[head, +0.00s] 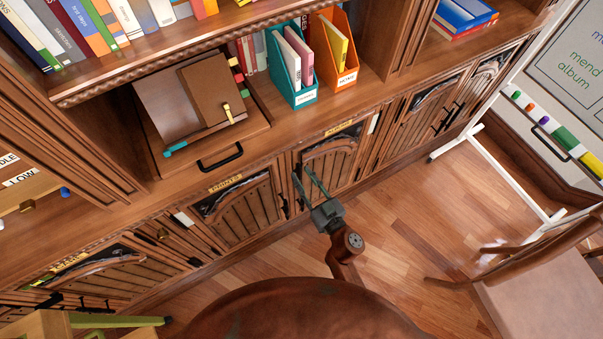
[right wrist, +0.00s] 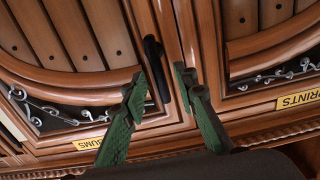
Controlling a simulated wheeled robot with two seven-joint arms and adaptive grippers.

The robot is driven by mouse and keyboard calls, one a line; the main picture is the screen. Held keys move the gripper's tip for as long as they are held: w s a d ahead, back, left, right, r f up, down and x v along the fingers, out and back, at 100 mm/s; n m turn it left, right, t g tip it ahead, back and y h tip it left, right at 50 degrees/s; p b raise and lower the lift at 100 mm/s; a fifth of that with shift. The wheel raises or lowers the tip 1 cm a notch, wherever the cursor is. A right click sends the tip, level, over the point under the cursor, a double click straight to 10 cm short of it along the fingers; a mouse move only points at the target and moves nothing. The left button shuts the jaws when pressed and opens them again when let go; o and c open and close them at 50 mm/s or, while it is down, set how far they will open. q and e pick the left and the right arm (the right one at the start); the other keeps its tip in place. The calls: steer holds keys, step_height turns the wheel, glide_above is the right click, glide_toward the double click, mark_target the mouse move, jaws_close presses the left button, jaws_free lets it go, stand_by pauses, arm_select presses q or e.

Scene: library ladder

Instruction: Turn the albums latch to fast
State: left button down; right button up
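The albums door (right wrist: 70,45) is left of the prints door in the right wrist view, where "UMS" shows on its yellow label (right wrist: 97,143). I take it as the right-hand of the two middle doors in the head view (head: 334,165). A black upright bar (right wrist: 154,66) sits at its edge by the seam; I cannot tell whether it is the latch or a handle, nor its setting. My right gripper (head: 304,175) is open and empty, also in the right wrist view (right wrist: 163,80), fingers near the bar. Contact is not clear. My left gripper is not in view.
The prints label (right wrist: 298,100) marks the neighbouring door. Above stand a teal file box (head: 294,72), an orange one (head: 338,52) and a drawer front with a black handle (head: 220,157). A chair (head: 540,290) and a white-framed board (head: 565,80) are at right. Wood floor (head: 410,220) between is clear.

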steer(key=shift+w+a, duration=0.3)
steer(key=shift+w, duration=0.25)
jaws_close()
